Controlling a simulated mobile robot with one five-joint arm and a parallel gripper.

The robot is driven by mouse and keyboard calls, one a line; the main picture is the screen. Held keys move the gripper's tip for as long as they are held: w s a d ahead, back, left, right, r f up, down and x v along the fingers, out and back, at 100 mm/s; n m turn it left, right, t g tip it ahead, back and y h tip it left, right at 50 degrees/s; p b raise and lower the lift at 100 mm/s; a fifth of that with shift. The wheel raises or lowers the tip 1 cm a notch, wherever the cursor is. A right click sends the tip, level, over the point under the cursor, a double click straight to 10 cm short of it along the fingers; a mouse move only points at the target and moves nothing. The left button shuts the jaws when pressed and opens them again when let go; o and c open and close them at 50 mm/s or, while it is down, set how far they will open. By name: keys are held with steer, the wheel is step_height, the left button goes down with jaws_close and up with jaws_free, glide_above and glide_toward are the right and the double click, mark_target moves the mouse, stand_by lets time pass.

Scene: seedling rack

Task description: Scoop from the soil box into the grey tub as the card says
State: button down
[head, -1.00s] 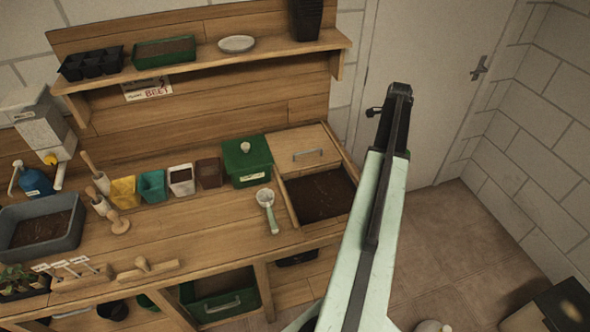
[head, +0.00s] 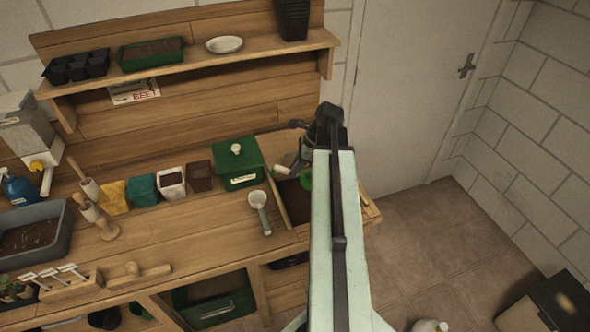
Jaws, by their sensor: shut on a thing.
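The soil box (head: 291,205) is set in the right end of the bench, with dark soil inside; my arm hides part of it. My gripper (head: 292,174) is over the box, mostly behind my arm. It is shut on a green-and-white tool (head: 306,182), which looks like a scoop, but its shape is largely hidden. I cannot tell whether the tool touches the soil. The grey tub (head: 62,222) is at the left of the bench with dark soil in it. The card (head: 134,91) hangs under the shelf; I can read "BEET", the rest is too small.
A pale-cupped scoop (head: 260,212) lies on the bench left of the soil box. A green lidded box (head: 238,166) and several small pots (head: 171,184) line the back. The front middle of the bench is clear.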

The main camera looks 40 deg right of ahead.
steer(key=shift+s+d+f+t+y+b, duration=0.15)
steer(key=shift+f+t+y+b, duration=0.15)
steer(key=shift+f+b, duration=0.9)
steer(key=f+b, duration=0.1)
steer(key=b, duration=0.1)
steer(key=d+f+t+y+b, duration=0.1)
steer(key=b, duration=0.2)
steer(key=s+f+y+b, duration=0.1)
steer(key=f+b, duration=0.1)
steer(key=b, duration=0.1)
steer(key=shift+d+t, duration=0.15)
steer(key=shift+t, duration=0.25)
steer(key=s+d+f+b, duration=0.3)
steer(key=f, duration=0.1)
steer(key=w+a+r+g+h+p, duration=0.1)
steer(key=r+g+h+p, duration=0.1)
steer(key=r+p, duration=0.1)
steer(key=w+a+r+g+h+p, duration=0.1)
steer(key=r+g+h+p, duration=0.1)
steer(key=p, duration=0.4)
steer(key=w+a+r+g+h+p, duration=0.1)
steer(key=r+g+h+p, duration=0.1)
steer(key=r+p, duration=0.1)
steer(key=shift+w+a+r+p, duration=0.25)
steer(key=shift+a+r+p, duration=0.1)
steer(key=shift+p, duration=0.55)
steer(key=shift+f, duration=0.1)
